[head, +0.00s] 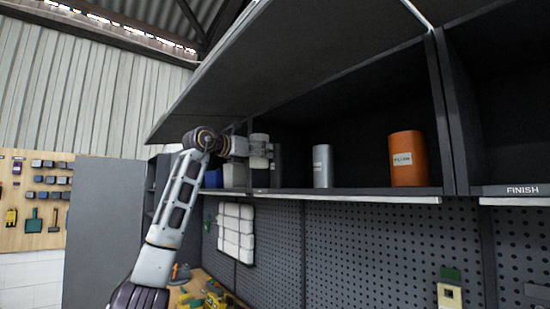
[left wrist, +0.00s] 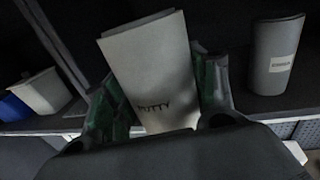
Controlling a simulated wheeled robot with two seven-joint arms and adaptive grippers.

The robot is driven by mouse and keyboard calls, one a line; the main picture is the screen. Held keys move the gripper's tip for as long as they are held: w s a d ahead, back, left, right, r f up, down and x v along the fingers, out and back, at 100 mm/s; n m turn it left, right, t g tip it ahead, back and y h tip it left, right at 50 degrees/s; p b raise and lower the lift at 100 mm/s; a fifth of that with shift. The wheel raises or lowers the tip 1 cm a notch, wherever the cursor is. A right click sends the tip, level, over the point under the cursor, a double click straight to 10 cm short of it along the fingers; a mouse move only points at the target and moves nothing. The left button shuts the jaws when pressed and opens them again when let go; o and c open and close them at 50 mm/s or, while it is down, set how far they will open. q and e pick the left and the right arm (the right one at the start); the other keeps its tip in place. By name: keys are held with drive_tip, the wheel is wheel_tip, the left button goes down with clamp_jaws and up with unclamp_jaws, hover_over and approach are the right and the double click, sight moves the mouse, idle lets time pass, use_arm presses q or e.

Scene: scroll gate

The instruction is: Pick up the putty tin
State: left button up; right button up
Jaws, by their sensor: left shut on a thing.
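The putty tin is a pale grey can with the word PUTTY on it; in the left wrist view the putty tin (left wrist: 152,72) stands tilted in the picture between my fingers. My left gripper (left wrist: 160,108) is shut on it, with a green-padded finger on each side. In the head view my left gripper (head: 258,155) reaches into the open shelf bay, and the pale tin (head: 259,138) shows at its end. I cannot tell whether the tin's base touches the shelf. My right gripper is not in view.
A grey labelled can (head: 322,166) and an orange labelled can (head: 408,158) stand to the right on the shelf (head: 360,191). A white bin (left wrist: 43,91) and a blue bin (left wrist: 12,108) are to the left. A raised flap (head: 290,60) overhangs the bay.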

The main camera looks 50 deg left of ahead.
use_arm(q)
drive_tip(key=shift+s+a, duration=0.25)
drive_tip(key=shift+s, duration=0.4)
drive_tip(key=shift+s+a, duration=0.3)
drive_tip(key=shift+s, duration=0.4)
drive_tip(key=shift+s+a, duration=0.25)
drive_tip(key=shift+s, duration=0.4)
